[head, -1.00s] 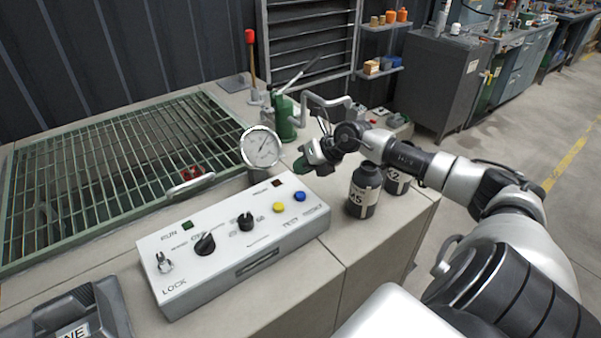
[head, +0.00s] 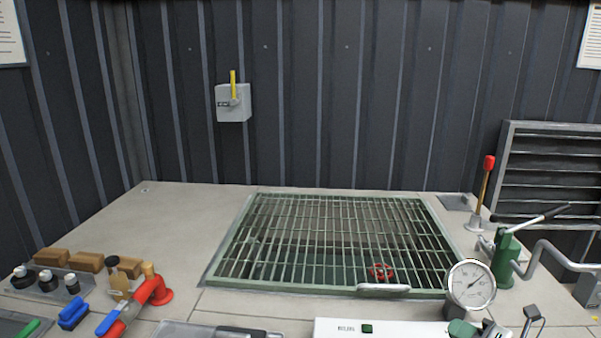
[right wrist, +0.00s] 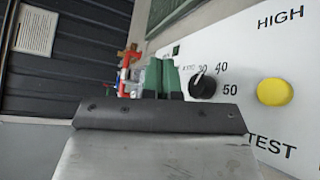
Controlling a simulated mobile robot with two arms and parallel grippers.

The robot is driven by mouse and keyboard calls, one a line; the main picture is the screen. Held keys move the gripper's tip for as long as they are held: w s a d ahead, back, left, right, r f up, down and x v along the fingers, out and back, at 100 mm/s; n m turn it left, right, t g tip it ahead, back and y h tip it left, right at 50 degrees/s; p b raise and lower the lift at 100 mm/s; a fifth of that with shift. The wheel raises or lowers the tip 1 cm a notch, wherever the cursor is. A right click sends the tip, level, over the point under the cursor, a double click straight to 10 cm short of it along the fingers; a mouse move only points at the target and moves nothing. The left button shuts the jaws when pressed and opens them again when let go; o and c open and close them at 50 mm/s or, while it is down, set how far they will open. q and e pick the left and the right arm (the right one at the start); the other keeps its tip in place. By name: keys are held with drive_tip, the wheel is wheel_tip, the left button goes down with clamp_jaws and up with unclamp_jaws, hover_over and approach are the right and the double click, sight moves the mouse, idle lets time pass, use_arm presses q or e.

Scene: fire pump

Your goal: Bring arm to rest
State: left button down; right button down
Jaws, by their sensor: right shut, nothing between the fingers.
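My right gripper (head: 464,328) shows at the bottom edge of the head view, just below the round pressure gauge (head: 470,284). Its green fingertips are closed together with nothing between them. In the right wrist view the shut green fingers (right wrist: 161,77) point towards the white control panel, with its black knob (right wrist: 203,86) and yellow button (right wrist: 274,92) to their right. I cannot tell how far the fingers are from the panel. Most of my right arm is outside the head view. My left gripper is not in view.
A green hand pump (head: 506,258) and a red-knobbed lever (head: 483,195) stand right. A red nozzle (head: 142,300) and small tools lie left. A grey switch box (head: 233,103) hangs on the wall.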

drive_tip(key=s+a+f+m+g+h, duration=0.1)
drive_tip(key=s+a+f+m+h, duration=0.1)
drive_tip(key=s+m, duration=0.4)
drive_tip(key=s+a+f+m+g+h, duration=0.2)
drive_tip(key=s+f+m+h, duration=0.3)
drive_tip(key=m, duration=0.6)
drive_tip(key=s+a+f+m+g+h, duration=0.1)
drive_tip(key=s+a+f+m+h, duration=0.1)
drive_tip(key=s+m, duration=0.5)
drive_tip(key=shift+a+f+m+h, duration=0.15)
drive_tip(key=shift+f+m+h, duration=0.6)
drive_tip(key=shift+h, duration=0.35)
drive_tip(key=s+a+f+m+g+y, duration=0.1)
drive_tip(key=s+a+g+y, duration=0.15)
drive_tip(key=s, duration=0.25)
drive_tip(key=s+a+f+g+y, duration=0.1)
drive_tip(key=s+a+g, duration=0.2)
drive_tip(key=s, duration=0.2)
wheel_tip(320, 180, down, 26)
drive_tip(key=g, duration=0.2)
drive_tip(key=s+d+f, duration=0.3)
drive_tip(key=s+f, duration=1.3)
drive_tip(key=s, duration=0.1)
drive_tip(key=shift+g+h, duration=0.35)
drive_tip(key=shift+h, duration=0.1)
